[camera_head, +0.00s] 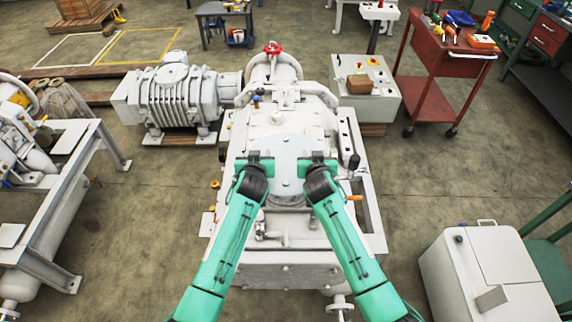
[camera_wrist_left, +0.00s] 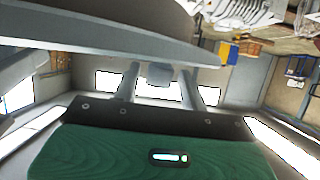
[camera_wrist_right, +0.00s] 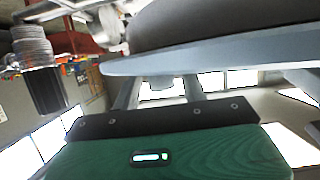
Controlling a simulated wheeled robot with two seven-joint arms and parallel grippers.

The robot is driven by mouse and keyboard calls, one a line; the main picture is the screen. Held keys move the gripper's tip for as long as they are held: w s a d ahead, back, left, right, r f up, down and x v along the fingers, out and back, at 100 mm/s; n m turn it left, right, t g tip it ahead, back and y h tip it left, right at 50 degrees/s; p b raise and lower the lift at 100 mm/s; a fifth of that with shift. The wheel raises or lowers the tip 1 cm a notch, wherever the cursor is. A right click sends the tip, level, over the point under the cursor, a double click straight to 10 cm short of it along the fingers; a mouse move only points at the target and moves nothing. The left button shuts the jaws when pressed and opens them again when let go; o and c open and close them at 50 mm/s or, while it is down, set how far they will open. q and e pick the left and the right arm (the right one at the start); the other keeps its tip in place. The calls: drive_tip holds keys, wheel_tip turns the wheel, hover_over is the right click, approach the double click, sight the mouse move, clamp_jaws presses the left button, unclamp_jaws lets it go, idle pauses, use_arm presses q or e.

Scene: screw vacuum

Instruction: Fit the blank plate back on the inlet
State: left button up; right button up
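The blank plate (camera_head: 287,152) is a round pale grey disc with small bolts, lying level over the top of the white pump in the head view. My left gripper (camera_head: 260,160) is at its left side and my right gripper (camera_head: 316,160) at its right side. The plate's rim crosses close in front of the fingers in the left wrist view (camera_wrist_left: 100,45) and the right wrist view (camera_wrist_right: 215,54). Each pair of fingers stands apart around a small grey block; contact is unclear and the tips are hidden. The inlet is mostly hidden under the plate, so seating cannot be told.
The white pump body (camera_head: 290,255) fills the middle. A ribbed grey blower (camera_head: 172,100) stands at left behind it. A control box (camera_head: 368,100), a red cart (camera_head: 434,92) and a white cabinet (camera_head: 485,270) stand to the right. An orange-handled part (camera_head: 355,198) juts out near my right forearm.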

use_arm(q)
drive_tip(key=shift+r, duration=0.1)
use_arm(e)
drive_tip(key=shift+s+r, duration=0.1)
use_arm(q)
drive_tip(key=shift+s+d, duration=0.1)
use_arm(e)
drive_tip(key=shift+a, duration=0.1)
use_arm(q)
drive_tip(key=shift+s, duration=0.2)
use_arm(e)
drive_tip(key=shift+s, duration=0.1)
use_arm(q)
drive_tip(key=v, duration=1.1)
drive_tip(key=shift+s+r, duration=0.15)
drive_tip(key=shift+s, duration=0.1)
use_arm(e)
drive_tip(key=v, duration=1.1)
drive_tip(key=shift+s+r, duration=0.2)
drive_tip(key=shift+s, duration=0.15)
